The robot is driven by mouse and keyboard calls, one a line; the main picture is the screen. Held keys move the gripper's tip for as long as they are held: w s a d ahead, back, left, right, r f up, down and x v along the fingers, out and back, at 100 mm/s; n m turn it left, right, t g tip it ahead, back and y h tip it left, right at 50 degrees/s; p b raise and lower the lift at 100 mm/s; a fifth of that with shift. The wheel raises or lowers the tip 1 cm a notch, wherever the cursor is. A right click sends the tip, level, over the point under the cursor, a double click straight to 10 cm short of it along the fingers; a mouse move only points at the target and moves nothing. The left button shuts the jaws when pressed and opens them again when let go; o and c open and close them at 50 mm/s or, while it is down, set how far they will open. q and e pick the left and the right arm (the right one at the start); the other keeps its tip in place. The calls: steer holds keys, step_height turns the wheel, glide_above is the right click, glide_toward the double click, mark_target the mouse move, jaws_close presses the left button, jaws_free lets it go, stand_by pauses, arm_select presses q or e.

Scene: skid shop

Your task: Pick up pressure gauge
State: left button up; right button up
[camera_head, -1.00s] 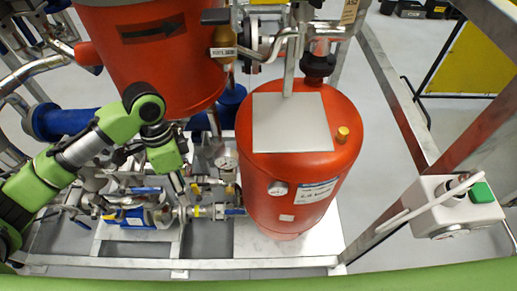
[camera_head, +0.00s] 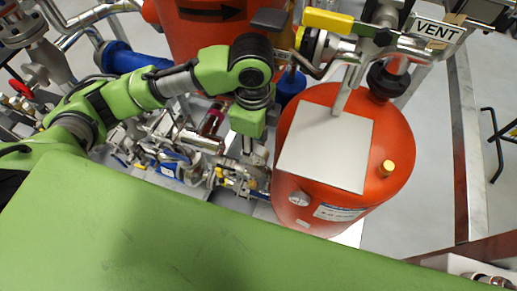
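My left gripper (camera_head: 252,158) points down from the green wrist among the pipes, just left of the red tank. Its fingers are small and blend into the metal fittings, so I cannot tell whether they are open or shut. I cannot make out a pressure gauge dial clearly at this moment; the wrist and gripper cover part of the pipework there. A small round white fitting (camera_head: 298,198) sits on the tank's front, too small to identify. My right gripper is not in view.
The red tank (camera_head: 392,150) with a flat grey plate (camera_head: 325,152) on top stands right of the gripper. A yellow-handled valve (camera_head: 328,20) and a VENT label (camera_head: 437,30) are above. A larger red vessel (camera_head: 190,35) is behind the arm. Pipes crowd the left.

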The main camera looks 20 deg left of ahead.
mark_target(256, 157)
arm_select(q)
steer(key=shift+s+f+p, duration=0.25)
steer(key=shift+f+p, duration=0.15)
steer(key=shift+f, duration=0.45)
steer(key=f, duration=0.2)
steer(key=f+p, duration=0.1)
steer(key=shift+w+d+f, duration=0.15)
steer(key=shift+d+f, duration=0.1)
steer(key=shift+f, duration=0.35)
steer(key=c, duration=0.9)
jaws_close()
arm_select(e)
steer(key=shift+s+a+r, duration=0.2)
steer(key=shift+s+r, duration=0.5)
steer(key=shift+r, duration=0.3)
